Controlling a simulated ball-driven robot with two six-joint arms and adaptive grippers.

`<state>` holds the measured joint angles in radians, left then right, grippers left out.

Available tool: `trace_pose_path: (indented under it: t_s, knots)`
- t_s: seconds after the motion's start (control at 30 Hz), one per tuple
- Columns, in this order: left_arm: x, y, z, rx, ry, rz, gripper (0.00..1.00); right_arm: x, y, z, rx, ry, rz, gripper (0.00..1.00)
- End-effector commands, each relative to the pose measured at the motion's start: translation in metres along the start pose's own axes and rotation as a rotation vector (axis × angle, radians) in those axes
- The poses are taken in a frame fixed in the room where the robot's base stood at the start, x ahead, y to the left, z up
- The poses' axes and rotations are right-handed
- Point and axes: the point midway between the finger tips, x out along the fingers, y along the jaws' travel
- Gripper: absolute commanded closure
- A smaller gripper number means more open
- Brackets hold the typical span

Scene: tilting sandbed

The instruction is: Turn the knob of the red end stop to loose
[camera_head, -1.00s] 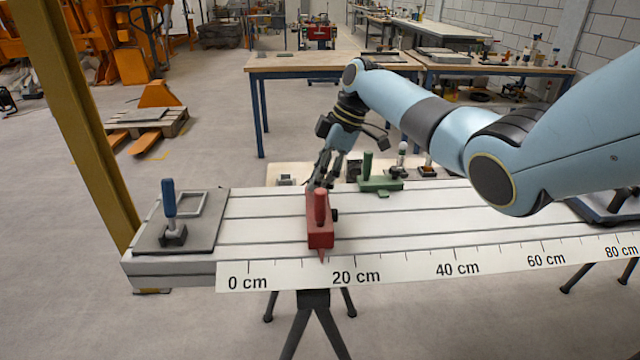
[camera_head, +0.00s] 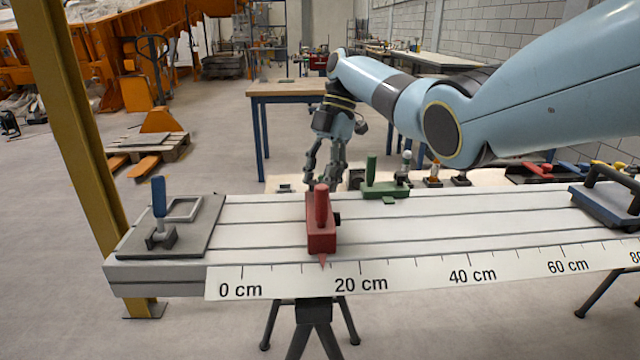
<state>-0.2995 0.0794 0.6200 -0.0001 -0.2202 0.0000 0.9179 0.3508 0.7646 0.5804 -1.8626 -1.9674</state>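The red end stop (camera_head: 321,238) sits on the pale slotted bed near the 15 cm mark of the scale. A red upright grip (camera_head: 321,204) stands on its top, and its pointer faces the scale. A small dark knob-like part (camera_head: 337,219) shows on its right side. My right gripper (camera_head: 322,184) points down just behind the red end stop, with its fingers apart and nothing seen between them. Its fingertips are partly hidden by the stop, so I cannot tell whether they touch it. My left gripper is not in view.
A green end stop (camera_head: 385,188) stands on the bed's back edge, close to the right of my gripper. A blue-handled clamp (camera_head: 159,198) is on the grey plate at left. A dark handled block (camera_head: 610,198) is at right. The bed between is clear.

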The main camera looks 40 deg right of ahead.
Motion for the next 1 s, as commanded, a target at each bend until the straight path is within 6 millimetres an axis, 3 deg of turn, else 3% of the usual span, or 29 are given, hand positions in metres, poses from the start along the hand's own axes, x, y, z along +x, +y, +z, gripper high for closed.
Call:
trace_pose_path:
  t_s: [0.57,0.6,0.7,0.77,1.0]
  knots:
    - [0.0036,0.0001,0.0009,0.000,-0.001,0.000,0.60,0.0006,-0.0004,0.0005,-0.028,-0.001,-0.014,0.94]
    - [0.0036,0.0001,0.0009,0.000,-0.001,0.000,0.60,0.0006,-0.0004,0.0005,-0.028,-0.001,-0.014,0.58]
    - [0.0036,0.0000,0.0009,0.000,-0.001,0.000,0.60,0.0005,-0.0003,0.0004,-0.027,-0.001,-0.014,0.45]
    - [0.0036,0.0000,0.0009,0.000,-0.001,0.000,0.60,0.0004,-0.0002,0.0004,-0.027,-0.001,-0.013,0.39]
    - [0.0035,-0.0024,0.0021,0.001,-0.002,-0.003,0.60,-0.0004,0.0000,0.0003,-0.027,-0.001,-0.012,0.39]
